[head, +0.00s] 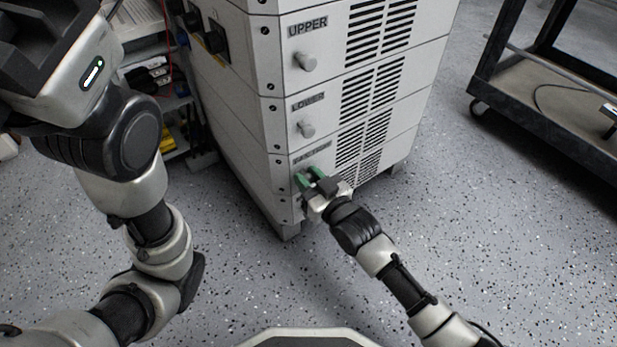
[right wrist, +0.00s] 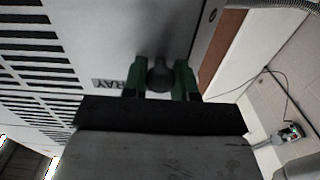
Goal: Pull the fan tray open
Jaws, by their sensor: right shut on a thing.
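The fan tray (head: 347,178) is the lowest vented panel of the white cabinet, below the UPPER and LOWER panels. Its front looks flush with the panels above in the head view. My right gripper (head: 309,179) has green fingertips and is at the left part of this panel. In the right wrist view the fingers (right wrist: 160,80) are shut on a dark round knob (right wrist: 160,76), beside a label ending in "RAY" (right wrist: 122,85). The knob is hidden behind the gripper in the head view. My left arm shows at the left, but its fingertips are not visible.
The UPPER knob (head: 306,61) and LOWER knob (head: 306,129) stick out above the right gripper. A dark cart (head: 545,110) stands at the right. A shelf with tools (head: 160,85) is left of the cabinet. The speckled floor (head: 270,285) before the cabinet is clear.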

